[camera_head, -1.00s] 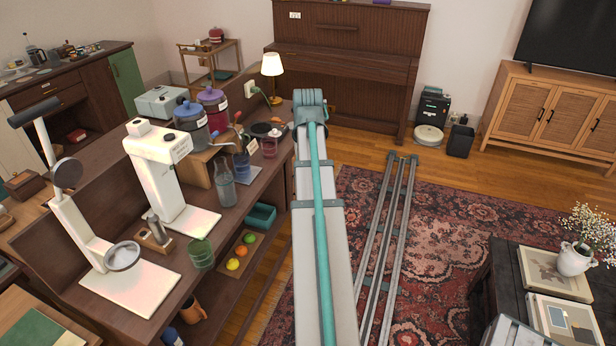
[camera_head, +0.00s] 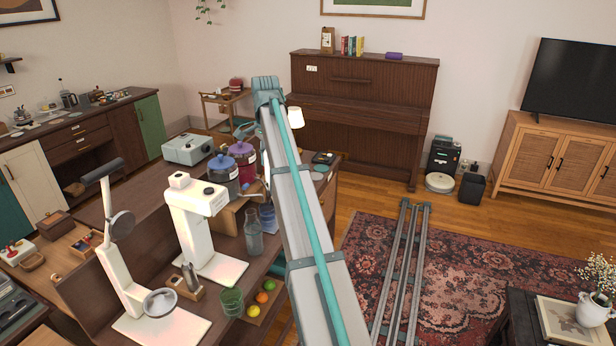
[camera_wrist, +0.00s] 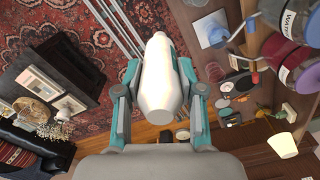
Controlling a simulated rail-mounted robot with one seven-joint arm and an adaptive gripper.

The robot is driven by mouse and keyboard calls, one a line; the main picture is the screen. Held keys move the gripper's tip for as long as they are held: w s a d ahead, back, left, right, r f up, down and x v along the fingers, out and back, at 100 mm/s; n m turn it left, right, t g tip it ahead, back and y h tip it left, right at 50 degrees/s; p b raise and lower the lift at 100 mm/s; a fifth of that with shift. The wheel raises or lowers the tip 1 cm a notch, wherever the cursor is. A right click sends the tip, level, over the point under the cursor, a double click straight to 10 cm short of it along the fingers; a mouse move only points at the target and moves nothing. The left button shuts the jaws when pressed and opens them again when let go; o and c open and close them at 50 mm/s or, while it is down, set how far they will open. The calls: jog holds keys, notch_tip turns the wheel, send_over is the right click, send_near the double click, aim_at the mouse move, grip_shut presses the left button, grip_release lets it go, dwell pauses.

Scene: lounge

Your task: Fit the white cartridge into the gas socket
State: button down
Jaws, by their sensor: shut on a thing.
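The white cartridge (camera_wrist: 158,85), bottle-shaped with a tapered neck, lies between the teal-and-grey fingers of my gripper (camera_wrist: 158,71) in the wrist view. The fingers are shut on its sides and it is clear of any surface. In the head view my arm hides the cartridge and most of the gripper. I cannot single out the gas socket in either view. A white upright machine (camera_head: 194,222) with an overhanging head stands on the wooden counter, left of my arm; no socket opening can be made out on it.
A glass bottle (camera_head: 253,232), a green cup (camera_head: 231,302) and lidded jars (camera_head: 223,170) stand close by. A lamp (camera_head: 296,118) is behind my arm.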

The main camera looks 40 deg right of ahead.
jog(key=w+a+r+m+p, duration=0.1)
jog(key=w+a+r, duration=0.3)
jog(key=a, duration=0.4)
jog(key=w+a+r+m+p, duration=0.1)
jog(key=w+a+r+m, duration=0.1)
jog(key=w+a+r, duration=0.3)
jog(key=w+a+r+m+p, duration=0.1)
jog(key=w+a+r, duration=0.3)
jog(key=a, duration=0.7)
jog(key=shift+w+a+r+m, duration=0.3)
jog(key=shift+w+a+m, duration=0.1)
jog(key=shift+w+m, duration=0.25)
jog(key=shift+f, duration=0.1)
jog(key=shift+f, duration=2.65)
jog(key=shift+f, duration=2)
jog(key=c, duration=0.6)
grip_release()
jog(key=shift+c, duration=0.2)
